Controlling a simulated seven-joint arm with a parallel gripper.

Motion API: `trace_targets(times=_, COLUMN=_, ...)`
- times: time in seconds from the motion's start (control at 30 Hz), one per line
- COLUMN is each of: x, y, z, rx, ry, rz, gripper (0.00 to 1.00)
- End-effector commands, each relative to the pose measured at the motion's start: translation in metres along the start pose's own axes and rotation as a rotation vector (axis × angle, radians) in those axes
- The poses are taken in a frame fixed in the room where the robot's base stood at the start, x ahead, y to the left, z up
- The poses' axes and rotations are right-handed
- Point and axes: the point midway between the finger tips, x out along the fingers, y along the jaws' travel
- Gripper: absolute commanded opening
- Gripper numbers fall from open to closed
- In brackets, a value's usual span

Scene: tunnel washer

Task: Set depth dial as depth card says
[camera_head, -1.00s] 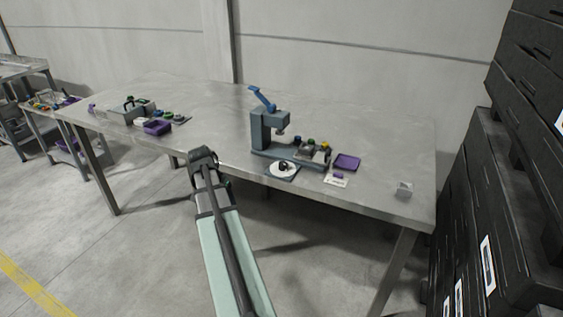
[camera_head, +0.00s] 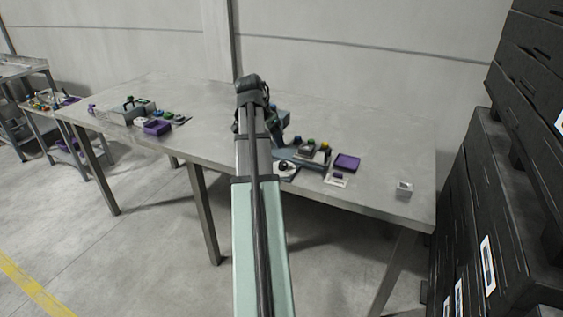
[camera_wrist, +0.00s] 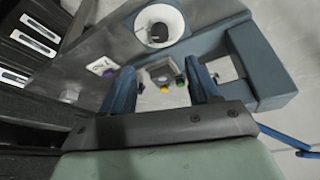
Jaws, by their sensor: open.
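The depth dial (camera_wrist: 158,22) is a white disc with a black knob, on the blue press base at the top of the wrist view. In the head view the dial (camera_head: 287,168) is partly hidden by my arm. My gripper (camera_wrist: 160,88) is open and empty, its blue fingers apart and clear of the dial. A white card with a purple mark (camera_wrist: 103,66) lies beside the base; the card (camera_head: 336,180) also shows in the head view. Its marking is too small to read, and I cannot tell whether it is the depth card. The blue press (camera_wrist: 268,62) is right of the gripper.
A purple tray (camera_head: 347,162) and several coloured knobs (camera_head: 310,143) are near the press. A small white block (camera_head: 404,188) stands at the table's right corner. Black crates (camera_head: 490,200) are stacked to the right. The table's middle left is clear.

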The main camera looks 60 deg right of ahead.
Motion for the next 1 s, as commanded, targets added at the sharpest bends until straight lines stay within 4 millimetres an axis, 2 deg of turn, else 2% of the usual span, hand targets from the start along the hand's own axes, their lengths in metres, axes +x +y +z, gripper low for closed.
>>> trace_targets(times=0.7, x=0.102, y=0.000, z=0.001, rx=-0.002, ry=-0.001, rz=0.001, gripper=0.61)
trace_targets(times=1.0, x=0.127, y=0.000, z=0.001, rx=-0.002, ry=-0.001, rz=0.000, gripper=0.61)
